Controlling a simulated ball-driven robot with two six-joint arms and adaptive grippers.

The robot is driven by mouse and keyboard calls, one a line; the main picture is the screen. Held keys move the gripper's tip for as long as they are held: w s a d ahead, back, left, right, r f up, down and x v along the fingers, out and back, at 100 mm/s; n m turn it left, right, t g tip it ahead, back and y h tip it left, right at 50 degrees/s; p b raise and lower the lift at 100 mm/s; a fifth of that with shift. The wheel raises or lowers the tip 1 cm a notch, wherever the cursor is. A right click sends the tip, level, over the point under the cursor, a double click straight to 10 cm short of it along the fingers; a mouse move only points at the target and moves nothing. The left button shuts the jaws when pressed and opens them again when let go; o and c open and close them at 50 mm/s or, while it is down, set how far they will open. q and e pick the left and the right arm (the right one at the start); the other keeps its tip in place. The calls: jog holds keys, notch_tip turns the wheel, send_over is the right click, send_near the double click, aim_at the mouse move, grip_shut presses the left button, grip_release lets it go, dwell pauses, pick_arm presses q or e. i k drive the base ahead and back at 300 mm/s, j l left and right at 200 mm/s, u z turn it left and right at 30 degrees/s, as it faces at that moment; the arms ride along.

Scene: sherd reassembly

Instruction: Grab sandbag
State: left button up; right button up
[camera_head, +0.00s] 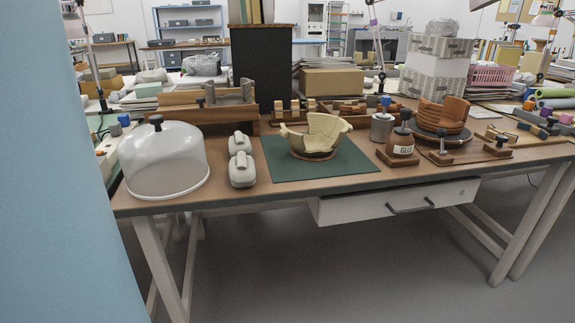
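Two small pale grey bags, which look like sandbags, lie on the wooden table between the clear dome and the green mat. The farther sandbag (240,143) sits behind the nearer sandbag (242,171), close to it. Each has a raised strip along its top. Neither of my grippers is in view, and nothing is touching the bags.
A clear dome (164,160) stands left of the bags. A green mat (281,172) with a partly rebuilt beige bowl (316,135) lies to the right. Farther right are a glue pot (400,143) and brown stacked sherds (444,114). A large blue surface (45,200) blocks the left side.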

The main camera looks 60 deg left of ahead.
aim_at(242, 170)
jog(key=u, duration=2.1)
